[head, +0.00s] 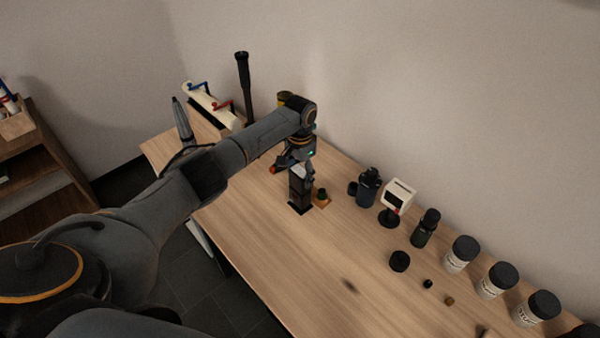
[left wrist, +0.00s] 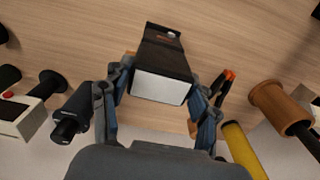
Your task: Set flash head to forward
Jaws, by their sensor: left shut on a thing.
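The flash (head: 299,190) is a black upright block with a pale head at its top, and its black foot appears to rest on the wooden table. In the left wrist view the flash (left wrist: 163,54) shows between my fingers, with its pale rectangular face (left wrist: 160,87) towards the camera. My left gripper (head: 301,166) comes from above and is shut on the flash's head. It also shows in the left wrist view (left wrist: 161,83), with a finger on each side of the head. The exact head angle is hard to tell. My right gripper is not in view.
A small wooden block with a dark knob (head: 322,197) stands close beside the flash. Dark bottles (head: 368,188), a white box-shaped device on a stand (head: 398,195) and several lidded jars (head: 461,254) line the wall side. The table's near middle (head: 290,255) is clear.

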